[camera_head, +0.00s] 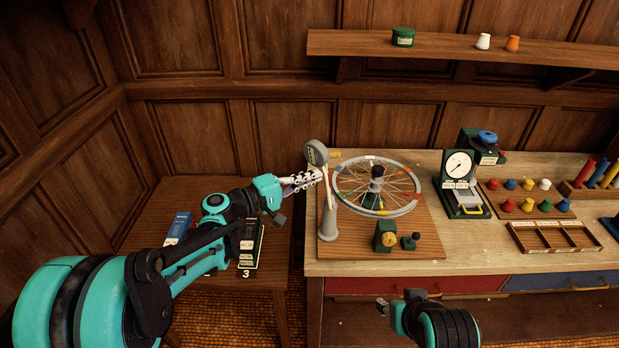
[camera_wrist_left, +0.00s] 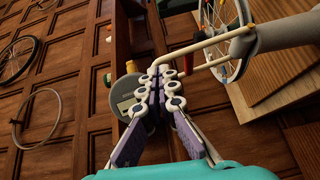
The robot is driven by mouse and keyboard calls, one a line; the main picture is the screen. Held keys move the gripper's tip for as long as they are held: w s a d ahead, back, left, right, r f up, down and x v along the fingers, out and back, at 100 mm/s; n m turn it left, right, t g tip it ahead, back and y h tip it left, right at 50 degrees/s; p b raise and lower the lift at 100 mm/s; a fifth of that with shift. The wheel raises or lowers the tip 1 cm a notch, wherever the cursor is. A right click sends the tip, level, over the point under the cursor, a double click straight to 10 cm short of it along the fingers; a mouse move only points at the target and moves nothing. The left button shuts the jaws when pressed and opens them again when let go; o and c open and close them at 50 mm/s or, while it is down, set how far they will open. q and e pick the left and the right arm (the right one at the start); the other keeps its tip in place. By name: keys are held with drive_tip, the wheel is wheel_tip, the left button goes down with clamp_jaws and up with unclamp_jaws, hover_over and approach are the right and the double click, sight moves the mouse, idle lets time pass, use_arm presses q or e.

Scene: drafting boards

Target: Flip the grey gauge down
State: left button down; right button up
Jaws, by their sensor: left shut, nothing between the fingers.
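The grey gauge (camera_head: 316,153), a round disc, stands raised at the upper end of a thin cream rod (camera_head: 328,189) on the grey post (camera_head: 328,226) left of the spoked wheel (camera_head: 408,205). In the left wrist view the gauge (camera_wrist_left: 121,94) is partly hidden behind my fingers, and the bent rod (camera_wrist_left: 192,47) runs to the post. My left gripper (camera_head: 316,177) is shut and empty, its fingertips (camera_wrist_left: 165,74) just below the gauge beside the rod. I cannot tell whether they touch it. My right gripper (camera_head: 383,307) shows small at the bottom, its jaws unclear.
The wheel stands on a wooden board (camera_head: 427,247) on the workbench. A green block with a yellow knob (camera_head: 387,238) is in front of it. A dial instrument (camera_head: 459,166) and coloured pegs (camera_head: 526,185) are right. A shelf (camera_head: 455,48) hangs above. A lower table (camera_head: 178,200) is left.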

use_arm(q)
drive_tip(key=shift+d+r+y+p, duration=0.3)
drive_tip(key=shift+d+p, duration=0.15)
drive_tip(key=shift+p, duration=0.1)
drive_tip(key=shift+d+m, duration=0.1)
drive_tip(key=shift+m, duration=0.2)
drive_tip(key=d+m+g+y+p, duration=0.2)
drive_tip(key=d+m+y+p, duration=0.1)
drive_tip(key=d+y+p, duration=0.6)
drive_tip(key=d+f+m+y+b, duration=0.3)
drive_tip(key=d+f+y, duration=0.3)
drive_tip(key=d+f, duration=0.2)
drive_tip(key=shift+d+f+g, duration=0.3)
drive_tip(key=shift+d+f, duration=0.05)
drive_tip(key=shift+f, duration=0.65)
